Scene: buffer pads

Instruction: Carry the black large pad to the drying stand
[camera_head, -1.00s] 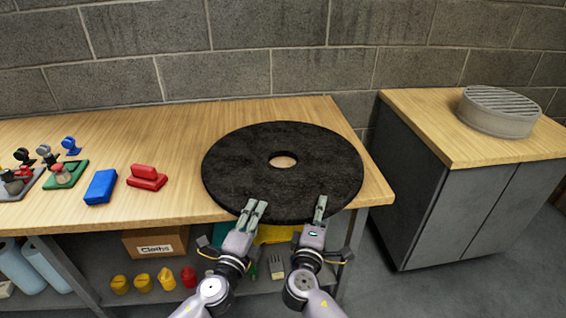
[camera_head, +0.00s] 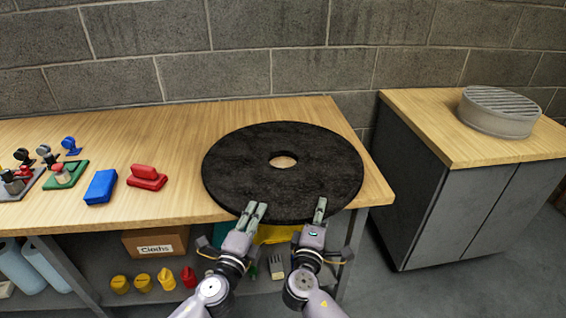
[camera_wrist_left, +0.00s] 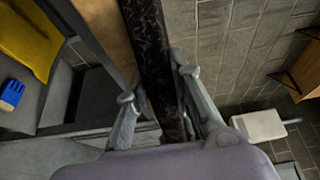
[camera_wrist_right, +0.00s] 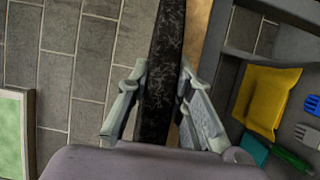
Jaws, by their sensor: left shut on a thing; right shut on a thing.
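The black large pad (camera_head: 240,165) is a wide dark disc with a round hole, lying on the wooden workbench, its front edge at the bench's front edge. My left gripper (camera_head: 252,212) is shut on its front edge; the pad's rim (camera_wrist_left: 160,70) runs between the fingers in the left wrist view. My right gripper (camera_head: 320,210) is shut on the front edge further right; the rim also shows between the fingers in the right wrist view (camera_wrist_right: 162,70). The drying stand (camera_head: 499,110), a round grey drum with a slatted top, stands empty on the cabinet at the right.
The workbench (camera_head: 200,125) holds a blue block (camera_head: 101,187), a red block (camera_head: 147,177) and several small tools at the left. A floor gap separates the bench from the grey cabinet (camera_head: 480,215). A cloths box (camera_head: 155,242) and yellow items sit on the shelf below.

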